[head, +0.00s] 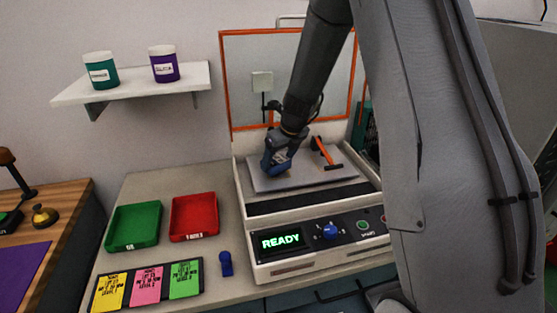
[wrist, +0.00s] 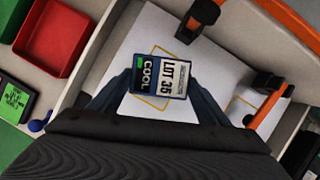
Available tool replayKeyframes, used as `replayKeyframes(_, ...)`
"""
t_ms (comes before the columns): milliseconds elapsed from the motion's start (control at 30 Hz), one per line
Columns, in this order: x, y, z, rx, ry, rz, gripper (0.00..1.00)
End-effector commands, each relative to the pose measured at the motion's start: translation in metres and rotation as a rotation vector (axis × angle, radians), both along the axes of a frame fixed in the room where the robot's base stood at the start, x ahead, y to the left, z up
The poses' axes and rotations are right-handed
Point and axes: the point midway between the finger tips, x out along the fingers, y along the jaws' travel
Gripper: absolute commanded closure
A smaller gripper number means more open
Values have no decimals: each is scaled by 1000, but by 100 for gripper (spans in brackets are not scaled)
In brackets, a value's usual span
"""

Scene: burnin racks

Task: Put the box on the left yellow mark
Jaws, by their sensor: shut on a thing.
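My gripper (head: 274,167) is over the left part of a white plate (head: 320,178) inside the open machine. In the wrist view its blue fingers are shut on a dark box (wrist: 158,78) labelled COOL and LOT 35. Thin yellow lines (wrist: 150,101) show on the plate around the held box, which hides part of them. I cannot tell whether the box touches the plate. The head view shows neither the held box nor the yellow lines clearly.
An orange-handled clamp (head: 325,152) is on the plate's right side. The raised orange-framed lid (head: 222,80) stands behind. A green tray (head: 135,224), a red tray (head: 193,216) and a small blue object (head: 226,264) lie left of the machine, whose display (head: 281,241) reads READY.

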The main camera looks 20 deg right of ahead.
Motion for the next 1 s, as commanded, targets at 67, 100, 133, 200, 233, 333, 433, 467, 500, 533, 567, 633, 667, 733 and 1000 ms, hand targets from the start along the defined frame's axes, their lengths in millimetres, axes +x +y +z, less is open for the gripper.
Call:
replayKeyframes(67, 0, 0, -4, 0, 0, 0, 57)
replayKeyframes(100, 0, 0, -4, -1, 0, 0, 57)
replayKeyframes(133, 0, 0, -4, 0, -1, 0, 57)
replayKeyframes(200, 0, 0, -4, -1, -1, 1, 57)
replayKeyframes(233, 0, 0, -4, -1, -1, 1, 57)
replayKeyframes(333, 0, 0, -4, 0, -1, 0, 57)
replayKeyframes(433, 0, 0, -7, 0, 0, 1, 28)
replayKeyframes(467, 0, 0, -6, -1, -1, 1, 23)
replayKeyframes(500, 0, 0, -6, -1, -1, 1, 17)
replayKeyframes(533, 0, 0, -6, -1, -1, 1, 12)
replayKeyframes(567, 0, 0, -6, -1, -1, 1, 11)
replayKeyframes(633, 0, 0, -6, -1, -1, 1, 11)
replayKeyframes(667, 0, 0, -6, -1, 0, 1, 11)
replayKeyframes(733, 0, 0, -6, 0, 0, 0, 11)
replayKeyframes(1000, -2, -1, 6, 0, -4, -1, 11)
